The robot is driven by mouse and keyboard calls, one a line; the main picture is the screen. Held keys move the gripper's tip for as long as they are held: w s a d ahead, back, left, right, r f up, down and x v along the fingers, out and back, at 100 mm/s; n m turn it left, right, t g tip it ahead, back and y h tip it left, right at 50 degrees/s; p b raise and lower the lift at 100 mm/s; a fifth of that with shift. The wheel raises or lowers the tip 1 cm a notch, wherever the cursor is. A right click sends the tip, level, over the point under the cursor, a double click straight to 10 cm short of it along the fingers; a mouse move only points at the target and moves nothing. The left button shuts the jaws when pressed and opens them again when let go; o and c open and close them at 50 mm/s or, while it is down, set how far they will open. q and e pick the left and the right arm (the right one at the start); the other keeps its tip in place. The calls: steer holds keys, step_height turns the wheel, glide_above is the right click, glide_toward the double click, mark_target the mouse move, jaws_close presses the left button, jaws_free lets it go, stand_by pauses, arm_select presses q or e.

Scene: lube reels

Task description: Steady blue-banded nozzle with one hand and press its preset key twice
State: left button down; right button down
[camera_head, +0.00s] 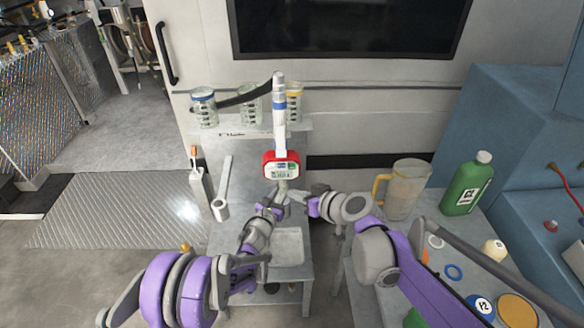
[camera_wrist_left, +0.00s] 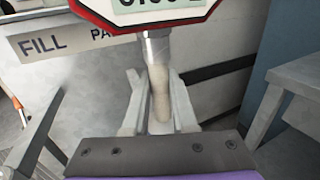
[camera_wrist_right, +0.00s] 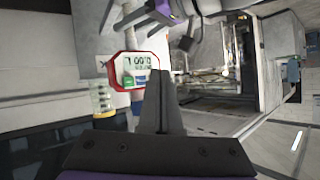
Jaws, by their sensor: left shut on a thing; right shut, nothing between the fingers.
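The blue-banded nozzle (camera_head: 279,102) stands upright in the head view, with a red-framed meter and lit display (camera_head: 282,164) low on its body. My left gripper (camera_head: 277,200) is shut on the nozzle's lower spout, just below the meter. In the left wrist view its fingers flank the pale spout (camera_wrist_left: 159,95); the meter's top is cut off. My right gripper (camera_head: 302,203) is shut and empty, just right of and below the meter. In the right wrist view the meter (camera_wrist_right: 134,70) shows green and blue keys beside the fingertips (camera_wrist_right: 156,76), which look apart from it.
Banded jars (camera_head: 203,107) stand on a shelf behind the nozzle. A tray (camera_head: 288,247) sits below the grippers. The right bench holds a pitcher (camera_head: 403,188), a green bottle (camera_head: 467,184), rings and a ball.

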glide_toward(284, 169)
steer(key=shift+w+a+f, duration=0.4)
steer(key=shift+a+f, duration=0.15)
steer(key=shift+a, duration=0.05)
steer(key=shift+w+a+f, duration=0.4)
steer(key=shift+a+f, duration=0.15)
steer(key=shift+a, duration=0.05)
steer(key=shift+w, duration=0.1)
stand_by(1.1)
steer(key=shift+w, duration=0.3)
steer(key=shift+w, duration=0.45)
stand_by(0.7)
steer(key=shift+s, duration=0.9)
steer(key=shift+w, duration=0.2)
steer(key=shift+w, duration=0.25)
